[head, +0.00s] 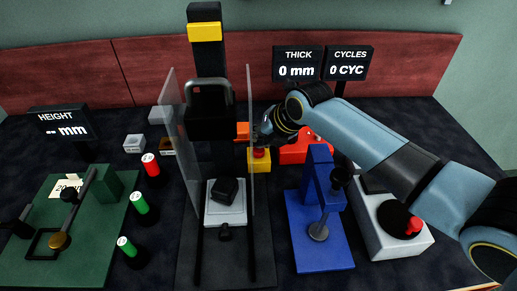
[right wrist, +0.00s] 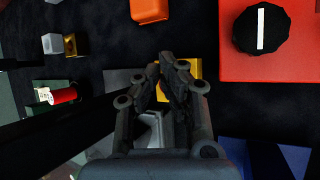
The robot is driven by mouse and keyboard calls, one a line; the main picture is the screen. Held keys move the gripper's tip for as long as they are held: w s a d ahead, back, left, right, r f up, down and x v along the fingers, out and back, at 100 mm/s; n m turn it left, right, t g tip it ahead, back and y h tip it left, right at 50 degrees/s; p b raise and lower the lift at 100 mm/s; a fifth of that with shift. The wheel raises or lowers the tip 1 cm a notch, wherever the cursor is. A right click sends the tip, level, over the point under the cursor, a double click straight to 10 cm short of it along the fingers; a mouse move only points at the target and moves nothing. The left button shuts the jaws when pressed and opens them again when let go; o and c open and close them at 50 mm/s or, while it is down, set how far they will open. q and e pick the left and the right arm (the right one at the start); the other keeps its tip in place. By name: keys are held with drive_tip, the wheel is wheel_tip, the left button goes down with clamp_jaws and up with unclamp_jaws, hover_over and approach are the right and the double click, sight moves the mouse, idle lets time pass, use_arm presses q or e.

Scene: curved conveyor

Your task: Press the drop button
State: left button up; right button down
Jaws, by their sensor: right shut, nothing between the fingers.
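A yellow box (head: 258,166) with a red button (head: 259,153) on top stands just right of the drop tower's base in the head view. My right gripper (head: 262,140) comes in from the right and is close over this box; I cannot tell whether it touches the button. In the right wrist view the fingers (right wrist: 168,72) are shut and empty, with the yellow box (right wrist: 193,68) partly hidden behind them. The drop tower holds a black weight (head: 211,112) with a handle, raised between clear panels. My left gripper is not in view.
Below the weight, a black block (head: 223,190) sits on a grey plate (head: 226,216). A blue stand (head: 306,232) and a red device (head: 294,153) are to the right. A green gauge board (head: 95,250) and several cylinders are left. Displays stand at the back.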

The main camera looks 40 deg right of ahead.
drive_tip(key=shift+f+b, duration=0.4)
drive_tip(key=shift+f, duration=0.2)
idle(0.4)
drive_tip(key=shift+r, duration=0.1)
drive_tip(key=shift+r+p, duration=0.95)
drive_tip(key=shift+p, duration=0.05)
wheel_tip(320, 180, up, 5)
drive_tip(key=p, duration=0.4)
drive_tip(key=shift+p, duration=0.35)
drive_tip(key=shift+r, duration=0.1)
idle(0.3)
